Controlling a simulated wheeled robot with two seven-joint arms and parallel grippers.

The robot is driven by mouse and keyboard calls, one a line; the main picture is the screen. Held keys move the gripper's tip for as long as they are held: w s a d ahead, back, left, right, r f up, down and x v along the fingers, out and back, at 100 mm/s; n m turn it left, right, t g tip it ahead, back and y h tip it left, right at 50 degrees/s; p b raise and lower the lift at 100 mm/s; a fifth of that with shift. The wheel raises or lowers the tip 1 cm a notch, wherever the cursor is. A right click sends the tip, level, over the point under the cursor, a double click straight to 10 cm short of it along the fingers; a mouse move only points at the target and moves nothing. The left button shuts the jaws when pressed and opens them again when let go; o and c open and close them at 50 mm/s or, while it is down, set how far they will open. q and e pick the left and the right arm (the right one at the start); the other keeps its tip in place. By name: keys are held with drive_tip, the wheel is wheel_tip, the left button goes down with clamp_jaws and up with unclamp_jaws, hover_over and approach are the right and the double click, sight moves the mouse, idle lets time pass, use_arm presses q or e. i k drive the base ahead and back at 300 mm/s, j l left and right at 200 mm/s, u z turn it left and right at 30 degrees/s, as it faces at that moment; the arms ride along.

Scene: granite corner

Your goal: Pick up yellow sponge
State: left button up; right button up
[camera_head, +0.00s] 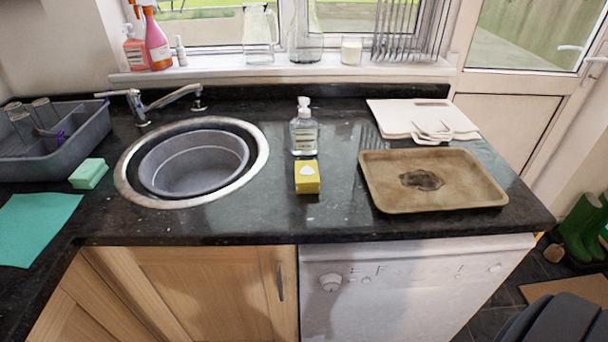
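The yellow sponge (307,178) is a small yellow block with a white patch on its upper face. It sits on the dark granite counter (250,222), right of the round sink and just in front of a clear soap bottle. Its top and front face are in plain view, and nothing covers it. Neither of my grippers shows in the head view. A dark rounded shape (560,320) at the bottom right corner is cut off by the frame, and I cannot tell what it is.
The soap bottle (304,128) stands close behind the sponge. A brown stained tray (450,197) lies to the right, with white boards (400,112) behind it. The sink (133,190), green sponge (89,174), grey rack (95,140) and teal cloth (35,225) are left. Counter in front is clear.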

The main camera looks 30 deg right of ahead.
sight(307, 177)
drive_tip(key=z, duration=1.5)
